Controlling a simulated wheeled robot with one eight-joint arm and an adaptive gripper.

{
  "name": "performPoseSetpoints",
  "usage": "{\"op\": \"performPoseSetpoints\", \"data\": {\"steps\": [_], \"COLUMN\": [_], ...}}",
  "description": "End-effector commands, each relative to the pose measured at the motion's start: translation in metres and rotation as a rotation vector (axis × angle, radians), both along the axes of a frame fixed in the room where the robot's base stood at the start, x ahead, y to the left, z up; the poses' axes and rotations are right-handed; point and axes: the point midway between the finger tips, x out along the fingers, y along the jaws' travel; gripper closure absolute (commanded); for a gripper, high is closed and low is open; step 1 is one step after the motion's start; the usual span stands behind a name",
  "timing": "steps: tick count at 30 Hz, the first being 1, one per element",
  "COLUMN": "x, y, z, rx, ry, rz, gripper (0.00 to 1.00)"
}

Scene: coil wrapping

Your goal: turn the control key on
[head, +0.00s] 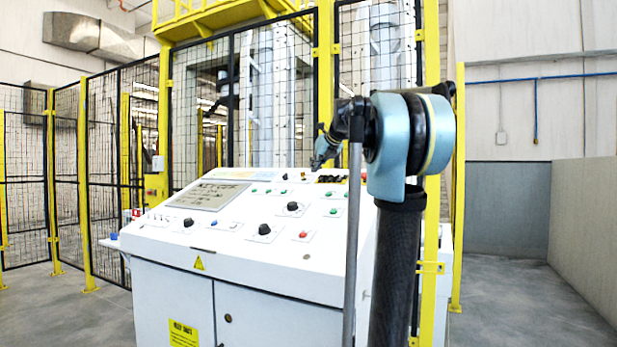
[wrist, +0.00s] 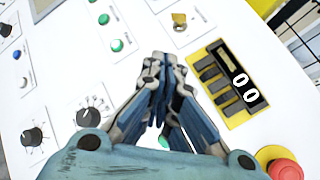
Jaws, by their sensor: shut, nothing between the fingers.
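A small brass-coloured key switch (wrist: 179,20) sits on a square white plate near the top of the wrist view. It looks like the control key; its exact angle is too small to tell. My gripper (wrist: 160,62) is shut and empty over the white panel. Its fingertips appear below and slightly left of the key in the wrist view, apart from it. In the head view my gripper (head: 318,163) hangs over the far right part of the white control console (head: 270,282), and I cannot make out the key there.
A yellow-framed counter (wrist: 238,122) reading 00 lies right of my gripper. A red mushroom button (wrist: 285,169) is at the lower right. Black knobs (wrist: 88,117) and green buttons (wrist: 117,45) lie to the left. A yellow-posted mesh fence (head: 165,120) stands behind the console.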

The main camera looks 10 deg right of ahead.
Motion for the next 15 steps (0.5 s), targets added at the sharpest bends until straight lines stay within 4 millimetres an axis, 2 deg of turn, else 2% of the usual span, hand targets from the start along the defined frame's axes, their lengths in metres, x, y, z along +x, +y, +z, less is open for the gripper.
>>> {"op": "performPoseSetpoints", "data": {"steps": [3,6,15], "x": [-0.008,-0.006,0.027], "y": [-0.010,-0.012,-0.001], "z": [0.002,-0.001,-0.027], "rx": [-0.035,-0.044,-0.043], "ry": [0.019,0.025,0.025], "rz": [-0.025,-0.033,-0.032], "gripper": [1.00,1.00,1.00]}}
